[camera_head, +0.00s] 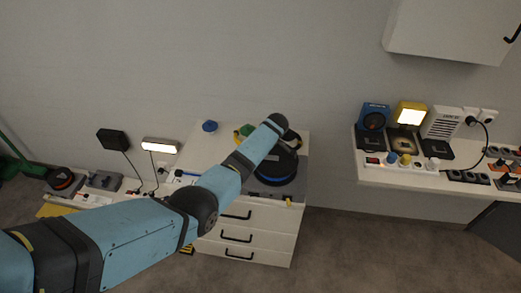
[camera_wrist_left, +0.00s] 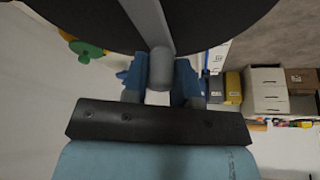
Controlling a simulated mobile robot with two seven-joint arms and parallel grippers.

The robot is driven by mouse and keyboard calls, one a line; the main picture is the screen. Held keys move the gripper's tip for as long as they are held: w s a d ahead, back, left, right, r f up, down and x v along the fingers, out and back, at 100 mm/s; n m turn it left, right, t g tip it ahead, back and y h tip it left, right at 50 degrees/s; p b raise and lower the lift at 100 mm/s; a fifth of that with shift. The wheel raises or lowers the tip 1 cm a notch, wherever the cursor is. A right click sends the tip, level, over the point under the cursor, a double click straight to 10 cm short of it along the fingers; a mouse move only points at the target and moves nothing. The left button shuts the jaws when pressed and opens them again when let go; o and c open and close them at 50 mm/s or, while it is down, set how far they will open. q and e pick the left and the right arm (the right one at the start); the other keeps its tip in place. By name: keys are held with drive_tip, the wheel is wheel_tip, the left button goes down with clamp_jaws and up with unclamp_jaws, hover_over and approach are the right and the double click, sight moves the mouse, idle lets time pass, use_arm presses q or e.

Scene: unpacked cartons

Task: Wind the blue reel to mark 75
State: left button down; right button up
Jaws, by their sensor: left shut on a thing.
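The blue reel (camera_head: 275,170), a dark drum with a blue band, sits on top of the white drawer cabinet (camera_head: 250,222). My left arm reaches over it from the left and hides part of it. In the left wrist view the reel (camera_wrist_left: 225,18) is a large dark disc across the top, with a grey bar and a rounded grey handle (camera_wrist_left: 161,68) in front. My left gripper (camera_wrist_left: 160,85) has its blue fingers on both sides of this handle and is shut on it. In the head view its fingers are hidden. No mark numbers are readable. My right gripper is not in view.
A blue knob (camera_head: 210,126) and a green object (camera_head: 246,130) stand on the cabinet behind the reel. A lit lamp (camera_head: 160,145) and a black panel (camera_head: 113,139) stand at left. A shelf (camera_head: 430,183) at right holds several devices. Bare floor lies in front.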

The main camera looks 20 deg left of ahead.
sight(272, 164)
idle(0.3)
use_arm(q)
drive_tip(key=c, duration=0.9)
unclamp_jaws()
drive_tip(key=v, duration=1.4)
drive_tip(key=shift+f, duration=0.1)
